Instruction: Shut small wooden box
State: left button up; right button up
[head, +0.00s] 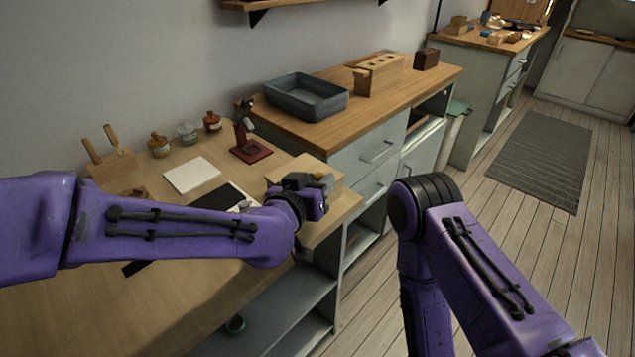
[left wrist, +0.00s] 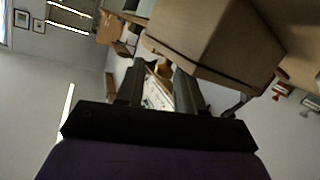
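The small wooden box (head: 305,164) sits near the right end of the wooden worktop, partly hidden behind my left gripper (head: 312,192). In the left wrist view the box (left wrist: 205,38) looms large at the upper right, with a dark seam line along its side. Whether its lid is fully down I cannot tell. My left gripper (left wrist: 160,75) has its two fingers apart with nothing held between them. It is close beside the box; I cannot tell if they touch. My right arm shows at the lower right in the head view, but its gripper is out of view.
On the worktop (head: 95,310) are a white sheet (head: 192,174), a dark mat (head: 212,197), several small jars, a dark red stand (head: 250,150) and a tool block (head: 113,163). A blue-grey tray (head: 306,97) stands on the counter behind. The floor at right is open.

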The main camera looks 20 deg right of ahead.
pick_arm(q)
jog(key=shift+s+a+f, duration=0.1)
jog(key=shift+a+f, duration=0.1)
jog(key=shift+f, duration=0.2)
jog(key=v, duration=1)
jog(key=shift+r, duration=0.4)
jog(key=shift+s, duration=0.15)
